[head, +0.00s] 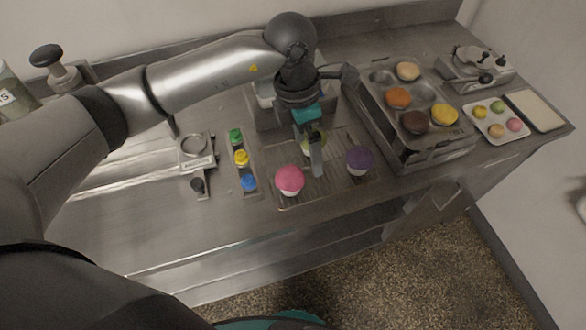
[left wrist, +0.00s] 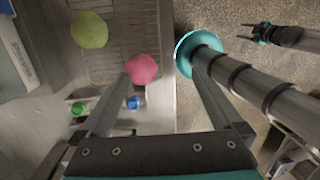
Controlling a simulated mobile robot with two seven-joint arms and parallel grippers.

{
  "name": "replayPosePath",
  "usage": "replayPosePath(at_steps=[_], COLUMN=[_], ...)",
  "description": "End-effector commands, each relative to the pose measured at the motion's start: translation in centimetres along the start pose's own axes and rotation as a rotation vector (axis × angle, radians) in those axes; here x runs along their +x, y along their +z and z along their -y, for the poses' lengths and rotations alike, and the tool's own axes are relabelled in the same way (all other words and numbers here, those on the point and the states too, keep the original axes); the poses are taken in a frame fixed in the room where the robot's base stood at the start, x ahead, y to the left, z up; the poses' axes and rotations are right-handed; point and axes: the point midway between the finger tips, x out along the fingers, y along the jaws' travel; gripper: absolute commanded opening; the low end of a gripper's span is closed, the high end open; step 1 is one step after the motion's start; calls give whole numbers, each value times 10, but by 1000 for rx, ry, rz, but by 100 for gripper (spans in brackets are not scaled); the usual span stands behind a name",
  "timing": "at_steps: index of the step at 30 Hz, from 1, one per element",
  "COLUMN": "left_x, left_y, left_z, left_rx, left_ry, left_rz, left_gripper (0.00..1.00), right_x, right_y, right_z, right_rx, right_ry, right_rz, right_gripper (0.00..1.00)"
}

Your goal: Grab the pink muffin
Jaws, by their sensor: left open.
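The pink muffin (head: 289,180) sits upright in a pale cup at the front left of a wire rack (head: 330,188). In the left wrist view, the pink muffin (left wrist: 142,68) shows beyond the open fingers (left wrist: 158,72), nearer the left finger; contact is not visible. A dark gripper with teal parts (left wrist: 262,34), which looks like my right one, is small at the upper right of that view.
A purple muffin (head: 360,160) sits right on the rack; a green muffin (head: 308,148) is partly hidden behind my left gripper. Green, yellow and blue-capped items (head: 241,158) stand left. A muffin tin (head: 376,112) is at right. The counter's front edge is close.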

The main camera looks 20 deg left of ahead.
Motion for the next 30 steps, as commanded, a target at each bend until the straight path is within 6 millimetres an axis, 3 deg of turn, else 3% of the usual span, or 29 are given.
replayPosePath(at_steps=[3,7,18,30], left_x=[-9,-3,70,107], left_y=[-16,-24,-32,-38], left_z=[-23,-30,-37,-38], left_rx=[-12,-18,-17,-17], left_ry=[89,116,113,111], left_rz=[-83,-116,-114,-113], left_gripper=[100,100,100,100], right_x=[-1,-3,-10,-16], right_y=[0,1,2,0], right_z=[0,0,2,4], right_rx=[0,0,0,1], right_ry=[0,0,-3,-6], right_rz=[1,2,4,3], right_gripper=[50,50,50,50])
